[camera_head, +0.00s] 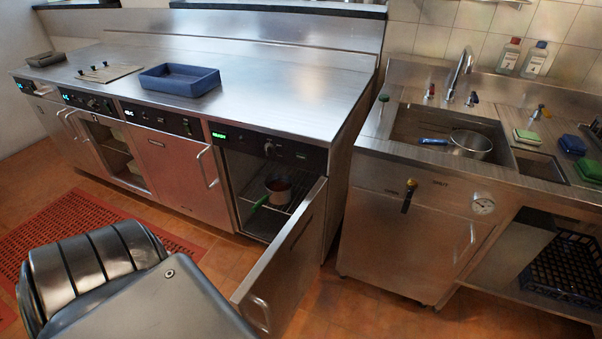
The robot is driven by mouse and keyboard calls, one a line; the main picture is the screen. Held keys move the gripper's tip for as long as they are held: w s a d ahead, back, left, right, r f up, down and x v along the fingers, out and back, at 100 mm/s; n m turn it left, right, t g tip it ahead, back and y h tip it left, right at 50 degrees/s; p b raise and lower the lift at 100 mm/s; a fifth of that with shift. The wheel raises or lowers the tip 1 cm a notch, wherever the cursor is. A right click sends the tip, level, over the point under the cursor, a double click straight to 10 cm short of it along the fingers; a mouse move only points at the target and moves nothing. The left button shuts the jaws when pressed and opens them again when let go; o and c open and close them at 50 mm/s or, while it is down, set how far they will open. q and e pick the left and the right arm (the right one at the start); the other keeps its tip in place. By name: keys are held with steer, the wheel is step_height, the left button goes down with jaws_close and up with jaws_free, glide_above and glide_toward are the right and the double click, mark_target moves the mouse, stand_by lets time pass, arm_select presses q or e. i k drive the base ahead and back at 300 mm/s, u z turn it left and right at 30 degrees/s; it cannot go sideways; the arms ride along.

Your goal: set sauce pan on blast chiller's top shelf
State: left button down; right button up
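A sauce pan with a green handle (278,188) sits upright on a wire rack (297,199) inside an open steel cabinet under the counter, probably the blast chiller (232,171). Its handle points out to the front left. The cabinet's door (283,262) is swung wide open toward me. I cannot tell whether another rack lies below. A second pan, with a blue handle (468,144), sits at the sink. Neither gripper is in view; a large dark grey part of my own body fills the lower left.
A blue tray (180,80) and a flat board (108,74) lie on the long steel counter (275,95), whose right part is clear. Another cabinet (118,155) shows open shelves at left. A red floor mat (75,230) lies in front. A dark crate (567,268) sits under the sink unit.

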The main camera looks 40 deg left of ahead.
mark_target(278, 186)
steer(key=z, duration=0.55)
steer(key=i, duration=1.05)
steer(key=u, duration=2)
